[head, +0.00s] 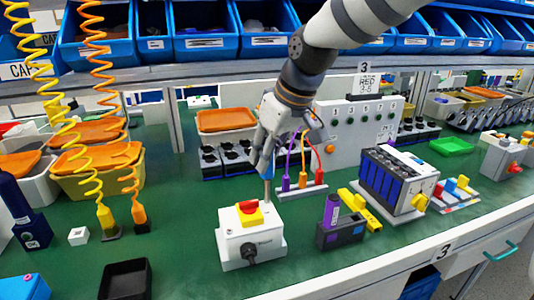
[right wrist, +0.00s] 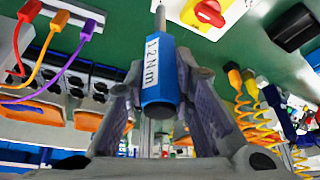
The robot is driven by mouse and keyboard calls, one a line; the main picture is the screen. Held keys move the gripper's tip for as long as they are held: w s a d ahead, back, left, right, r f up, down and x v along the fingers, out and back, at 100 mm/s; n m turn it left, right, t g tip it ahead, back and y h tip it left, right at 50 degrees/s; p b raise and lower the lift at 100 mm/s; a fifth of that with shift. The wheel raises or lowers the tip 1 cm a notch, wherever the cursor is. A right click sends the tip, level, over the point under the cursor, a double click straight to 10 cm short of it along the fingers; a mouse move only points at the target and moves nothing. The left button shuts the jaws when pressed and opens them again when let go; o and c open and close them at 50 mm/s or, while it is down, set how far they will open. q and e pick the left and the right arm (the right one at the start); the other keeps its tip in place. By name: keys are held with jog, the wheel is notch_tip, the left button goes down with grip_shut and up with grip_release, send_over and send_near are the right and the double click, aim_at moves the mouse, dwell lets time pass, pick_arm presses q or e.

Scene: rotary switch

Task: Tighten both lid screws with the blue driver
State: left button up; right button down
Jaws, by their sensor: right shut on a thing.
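My right gripper (head: 264,150) is shut on the blue driver, which points down with its metal shaft (head: 267,188) below the fingers. In the right wrist view the blue driver (right wrist: 160,85) sits between both fingers and bears the label "1.2 Nm". The white switch box (head: 232,247) stands on the green table, with a red and yellow rotary knob (head: 249,207) on its lid and a dark gland on its front. The driver tip is at the lid's back right corner in the head view; I cannot tell whether it touches. My left gripper is out of view.
A purple-handled tool (head: 332,208) stands in a dark holder (head: 340,236) right of the box. A black tray (head: 124,280) lies at front left. Coiled yellow and orange cables hang at left. Purple, orange and red leads (head: 302,165) stand behind the box.

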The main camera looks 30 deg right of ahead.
jog(key=shift+a+m+h, duration=0.1)
jog(key=shift+m+h, duration=0.4)
jog(key=shift+m, duration=0.6)
